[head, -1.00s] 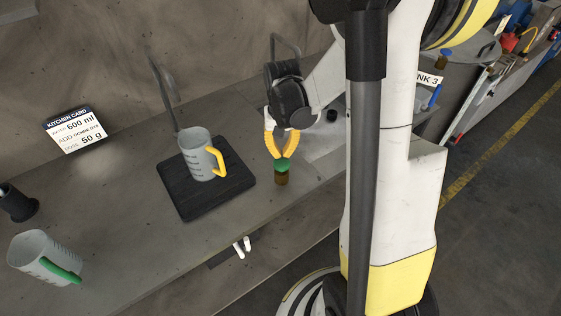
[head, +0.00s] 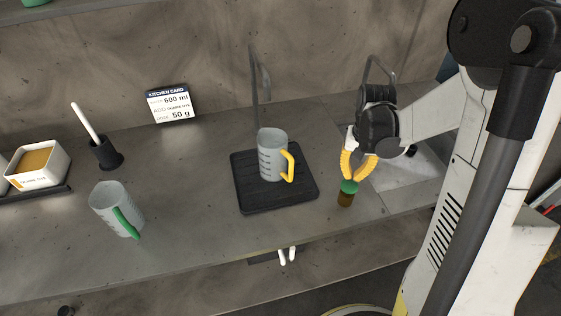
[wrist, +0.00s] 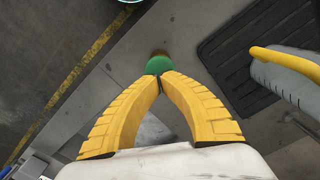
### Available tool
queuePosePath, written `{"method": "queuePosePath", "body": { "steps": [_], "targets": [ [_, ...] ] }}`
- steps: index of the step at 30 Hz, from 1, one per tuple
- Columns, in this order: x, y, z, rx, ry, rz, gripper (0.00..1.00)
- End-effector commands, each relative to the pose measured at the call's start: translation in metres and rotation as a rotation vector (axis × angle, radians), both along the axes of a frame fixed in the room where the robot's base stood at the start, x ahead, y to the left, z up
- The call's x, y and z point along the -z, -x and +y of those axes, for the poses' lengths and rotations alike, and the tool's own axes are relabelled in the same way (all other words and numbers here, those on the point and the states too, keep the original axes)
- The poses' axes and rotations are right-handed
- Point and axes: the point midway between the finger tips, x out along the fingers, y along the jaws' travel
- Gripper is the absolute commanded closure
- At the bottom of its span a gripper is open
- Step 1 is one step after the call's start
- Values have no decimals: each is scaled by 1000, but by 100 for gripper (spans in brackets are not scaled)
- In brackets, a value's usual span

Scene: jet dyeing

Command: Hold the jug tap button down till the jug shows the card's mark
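The grey jug with the yellow handle (head: 271,158) stands upright on a black mat (head: 262,203) under a thin curved tap (head: 259,75). The green button (head: 349,187) sits on a brown post on the bench, right of the mat. My gripper (head: 352,178) is above it with the yellow fingertips together; in the wrist view the shut fingertips (wrist: 159,78) are at the green button (wrist: 157,65). I cannot tell whether it is pressed. The kitchen card (head: 172,103) reads 600 ml and 50 g. The water level in the jug cannot be made out.
A grey jug with a green handle (head: 115,208) stands at the left front of the bench. A black holder with a white stick (head: 105,152) and a tray of orange-brown powder (head: 38,163) are further left. A sink (head: 405,172) lies to the right.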

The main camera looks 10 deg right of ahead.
Motion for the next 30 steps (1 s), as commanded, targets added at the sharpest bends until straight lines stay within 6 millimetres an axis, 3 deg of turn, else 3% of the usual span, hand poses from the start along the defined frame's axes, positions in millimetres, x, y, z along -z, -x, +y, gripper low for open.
{"method": "queuePosePath", "body": {
  "steps": [30],
  "targets": [
    [22,0,0,0,0,0,100]
  ]
}}
